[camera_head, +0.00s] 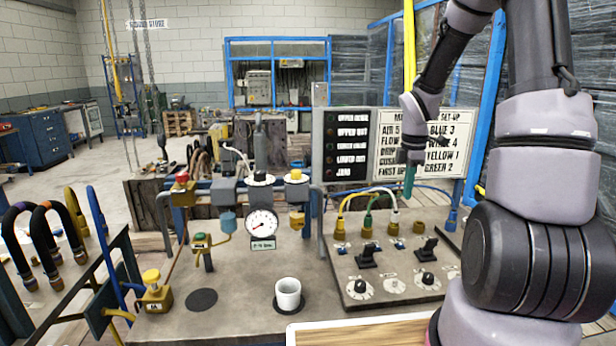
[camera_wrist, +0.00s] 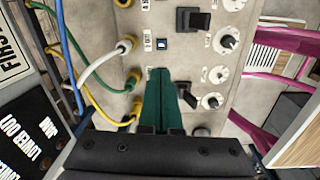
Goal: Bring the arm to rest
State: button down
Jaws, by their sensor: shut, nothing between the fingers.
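My gripper (camera_head: 410,182) hangs pointing down in front of the white set-up board (camera_head: 446,140), above the control panel (camera_head: 436,286). Its green fingers are shut together and empty; they also show at the middle of the wrist view (camera_wrist: 161,100), over the panel with its switches and knobs. My arm comes down from the upper right of the head view. The fingertips appear apart from the panel, though the exact gap is hard to tell.
Yellow, green and white hoses (camera_head: 366,208) loop from the panel close below my gripper. A pressure gauge (camera_head: 262,224) and valves stand left of the panel. A white cup (camera_head: 288,294) stands at the front of the bench. Blue posts (camera_head: 486,100) rise behind my arm.

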jog(key=s+a+r+m+t, duration=0.1)
jog(key=s+a+r+m, duration=0.1)
jog(key=s+r+m, duration=0.45)
jog(key=s+a+r+m+t, duration=0.15)
jog(key=r+m, duration=0.25)
jog(key=r, duration=0.5)
jog(key=s+a+r+m+t+y, duration=0.2)
jog(key=s+a+r+m+t, duration=0.2)
jog(key=s+r+m, duration=0.5)
jog(key=s+a+m, duration=0.2)
jog(key=s, duration=0.1)
jog(key=shift+s, duration=0.2)
